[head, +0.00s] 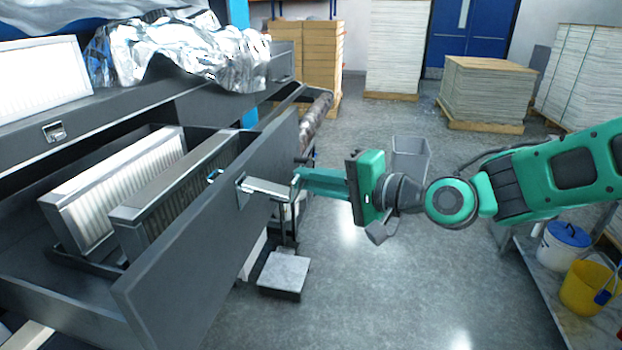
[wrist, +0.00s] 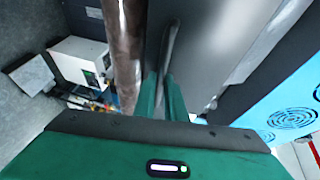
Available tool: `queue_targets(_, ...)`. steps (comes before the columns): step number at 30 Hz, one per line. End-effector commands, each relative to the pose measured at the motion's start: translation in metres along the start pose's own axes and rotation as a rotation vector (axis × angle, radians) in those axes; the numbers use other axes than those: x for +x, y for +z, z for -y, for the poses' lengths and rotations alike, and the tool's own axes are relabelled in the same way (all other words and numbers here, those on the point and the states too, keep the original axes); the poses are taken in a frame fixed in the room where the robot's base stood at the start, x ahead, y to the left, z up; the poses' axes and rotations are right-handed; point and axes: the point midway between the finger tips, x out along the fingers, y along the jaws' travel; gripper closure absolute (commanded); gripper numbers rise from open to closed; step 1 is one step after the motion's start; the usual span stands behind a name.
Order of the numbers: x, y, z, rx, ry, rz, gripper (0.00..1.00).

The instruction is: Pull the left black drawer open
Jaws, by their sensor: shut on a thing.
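The black drawer (head: 190,255) stands well out of its cabinet on the left in the head view, with its inside open to view. Its light metal handle (head: 266,189) sticks out from the front panel. My green gripper (head: 297,181) is at the handle's outer end, its fingers shut on it. The wrist view shows the fingers (wrist: 162,98) closed around the dark edge-on handle (wrist: 170,50), beside the grey drawer front (wrist: 215,45). The exact contact is partly hidden by the fingers.
Pleated filter panels (head: 120,185) stand in the drawer. Another closed front with a latch (head: 54,131) lies above it, topped by crumpled silver foil (head: 175,50).

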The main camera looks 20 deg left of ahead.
Motion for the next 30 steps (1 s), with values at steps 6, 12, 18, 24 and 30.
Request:
queue_targets(6, 0.001, 0.002, -0.004, 0.003, 0.008, 0.004, 0.71)
queue_targets(12, 0.001, 0.002, -0.002, 0.001, 0.004, 0.003, 0.71)
queue_targets(18, -0.012, 0.000, -0.002, 0.000, 0.004, -0.001, 0.71)
queue_targets(24, -0.047, 0.000, -0.002, 0.002, 0.005, -0.002, 0.71)
queue_targets(30, -0.083, 0.000, -0.003, 0.002, 0.005, -0.001, 0.71)
